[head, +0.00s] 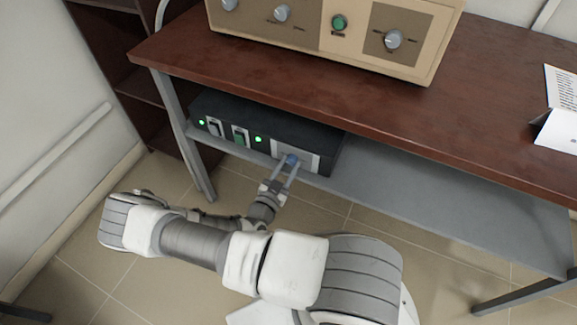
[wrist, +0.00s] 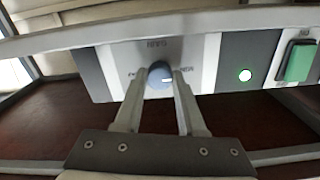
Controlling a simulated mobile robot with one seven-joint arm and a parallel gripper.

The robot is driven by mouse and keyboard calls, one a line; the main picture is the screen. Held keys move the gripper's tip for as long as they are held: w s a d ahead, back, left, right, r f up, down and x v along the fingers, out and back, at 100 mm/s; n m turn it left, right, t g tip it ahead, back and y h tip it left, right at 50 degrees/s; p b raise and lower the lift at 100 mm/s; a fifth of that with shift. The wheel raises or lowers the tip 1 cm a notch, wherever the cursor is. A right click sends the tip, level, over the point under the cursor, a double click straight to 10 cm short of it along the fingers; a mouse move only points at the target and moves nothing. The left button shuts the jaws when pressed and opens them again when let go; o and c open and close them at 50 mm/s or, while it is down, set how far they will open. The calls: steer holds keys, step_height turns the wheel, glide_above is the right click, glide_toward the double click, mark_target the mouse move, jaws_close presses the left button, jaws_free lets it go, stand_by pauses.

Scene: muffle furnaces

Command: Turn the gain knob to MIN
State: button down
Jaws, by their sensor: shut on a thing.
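The gain knob (wrist: 159,72) is round and blue-grey, on a light panel of a dark box. The wrist view shows the panel upside down, with the word GAIN above the knob. A pale mark on the knob points right in that view, toward a small label that looks like MIN, partly hidden by a finger. The label on the left is mostly hidden. My gripper (wrist: 160,77) is shut on the knob, one finger on each side. In the head view the knob (head: 292,160) is at the box's right front, with my gripper (head: 286,168) at it.
The dark box (head: 270,125) sits on a grey shelf (head: 430,195) under a brown table (head: 300,75). Green lights and a green switch (head: 240,135) are left of the knob. A beige furnace unit (head: 345,75) and a white card (head: 560,100) stand above.

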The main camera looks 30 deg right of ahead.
stand_by(0.4)
steer(key=c, duration=0.5)
jaws_free()
